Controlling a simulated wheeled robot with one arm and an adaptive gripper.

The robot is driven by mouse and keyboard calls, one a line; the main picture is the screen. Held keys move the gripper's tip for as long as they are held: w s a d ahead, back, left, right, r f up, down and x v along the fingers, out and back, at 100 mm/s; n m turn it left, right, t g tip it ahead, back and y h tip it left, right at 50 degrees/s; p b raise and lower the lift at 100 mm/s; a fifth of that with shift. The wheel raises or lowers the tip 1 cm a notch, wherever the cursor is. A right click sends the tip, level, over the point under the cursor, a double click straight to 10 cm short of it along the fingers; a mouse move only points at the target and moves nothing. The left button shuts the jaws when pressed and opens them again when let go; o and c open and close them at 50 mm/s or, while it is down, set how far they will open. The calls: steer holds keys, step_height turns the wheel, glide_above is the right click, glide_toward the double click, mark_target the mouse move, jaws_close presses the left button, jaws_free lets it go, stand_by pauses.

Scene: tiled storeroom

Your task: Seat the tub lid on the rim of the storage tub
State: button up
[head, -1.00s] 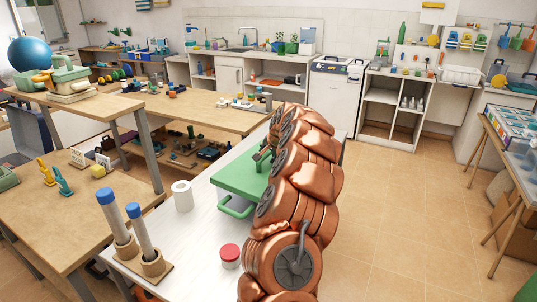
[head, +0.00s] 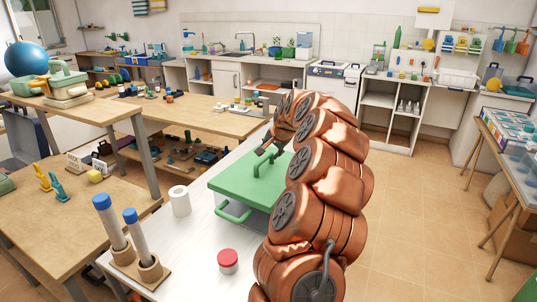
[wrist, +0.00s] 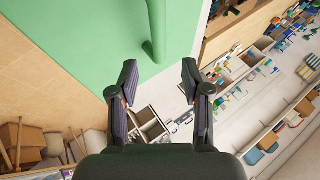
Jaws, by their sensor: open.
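The green tub lid (head: 235,182) lies flat over the storage tub on the white table, with its upright handle (head: 268,162) showing. The tub's green side handle (head: 233,212) shows below the lid's front edge; most of the tub is hidden under the lid and behind my arm. I cannot tell whether the lid sits fully down all around the rim. My gripper (head: 265,147) is at the handle's far side. In the wrist view my gripper (wrist: 160,74) is open and empty, with the lid (wrist: 70,50) and its handle (wrist: 155,30) beyond the fingertips, apart from them.
On the white table (head: 190,240) stand a paper roll (head: 180,200), a red-capped jar (head: 228,261) and two blue-capped tubes in a wooden holder (head: 150,270). A wooden bench (head: 190,118) lies behind. The tiled floor at right (head: 410,190) is clear.

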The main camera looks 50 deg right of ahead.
steer(key=shift+v, duration=1.8)
steer(key=w+a+r+n+y, duration=0.1)
steer(key=a+n+y, duration=0.1)
steer(key=a, duration=0.7)
steer(key=w+a+r+n+y, duration=0.1)
steer(key=a+n, duration=0.2)
steer(key=a, duration=0.6)
steer(key=s+a+f+n+g+y+p, duration=0.1)
steer(key=s+a+n, duration=0.15)
steer(key=a, duration=0.55)
steer(key=s+a+n+g, duration=0.2)
steer(key=s+a, duration=0.2)
steer(key=a, duration=0.4)
steer(key=s+a+f+n+g, duration=0.2)
steer(key=s+a+n, duration=0.2)
steer(key=s+a, duration=0.65)
steer(key=s+a+f+n+g, duration=0.1)
steer(key=s+f+g, duration=0.1)
steer(key=s, duration=0.7)
steer(key=s+a+f+n+g+p, duration=0.1)
steer(key=s+a+f+n+g, duration=0.1)
steer(key=s, duration=0.8)
steer(key=shift+a+f, duration=0.25)
steer(key=shift+a, duration=0.1)
steer(key=shift+n, duration=0.25)
